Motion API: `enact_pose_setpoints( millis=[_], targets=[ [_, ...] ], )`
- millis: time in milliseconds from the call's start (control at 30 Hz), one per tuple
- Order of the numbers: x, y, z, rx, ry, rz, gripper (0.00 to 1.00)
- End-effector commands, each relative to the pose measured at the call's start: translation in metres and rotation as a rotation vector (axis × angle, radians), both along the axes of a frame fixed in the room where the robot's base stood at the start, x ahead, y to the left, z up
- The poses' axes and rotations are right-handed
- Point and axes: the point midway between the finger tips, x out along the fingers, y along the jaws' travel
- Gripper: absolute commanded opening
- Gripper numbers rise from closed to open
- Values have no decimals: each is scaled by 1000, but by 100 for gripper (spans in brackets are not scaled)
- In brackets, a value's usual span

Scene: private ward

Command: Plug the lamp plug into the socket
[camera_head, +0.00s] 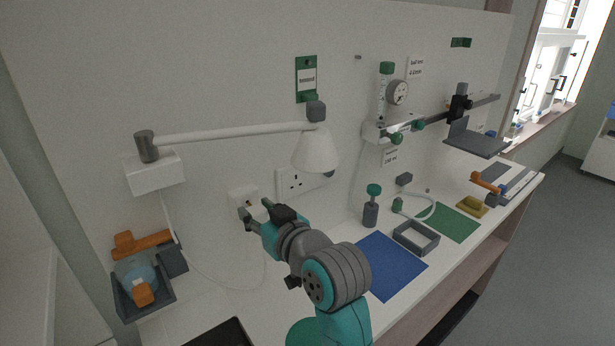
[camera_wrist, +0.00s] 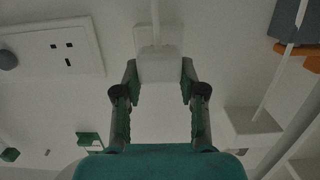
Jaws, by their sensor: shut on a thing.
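The white lamp plug (camera_wrist: 160,66) is between my gripper's fingertips in the wrist view, with a white cord (camera_wrist: 155,12) running from behind it. In the head view, my gripper (camera_head: 257,209) is shut on the plug (camera_head: 240,193), close to the wall; the fingers partly hide it. The white socket plate (camera_head: 284,186) with dark holes is on the wall just right of the plug. It also shows at the upper left of the wrist view (camera_wrist: 48,48). The plug is beside the plate, not in it. The wall lamp's white shade (camera_head: 316,150) hangs above the socket.
The lamp's arm (camera_head: 235,134) and white wall box (camera_head: 153,172) are above and left of my gripper. A loose cord (camera_head: 205,280) loops below. A bin with orange and blue items (camera_head: 128,305) stands left. A dark green-topped post (camera_head: 371,212) and blue mat (camera_head: 385,262) are right.

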Motion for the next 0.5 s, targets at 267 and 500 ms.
enact_pose_setpoints(
  millis=[267,500],
  targets=[
    [-15,-11,0,1,-1,0,0],
    [-32,-22,0,1,-1,0,0]
  ],
)
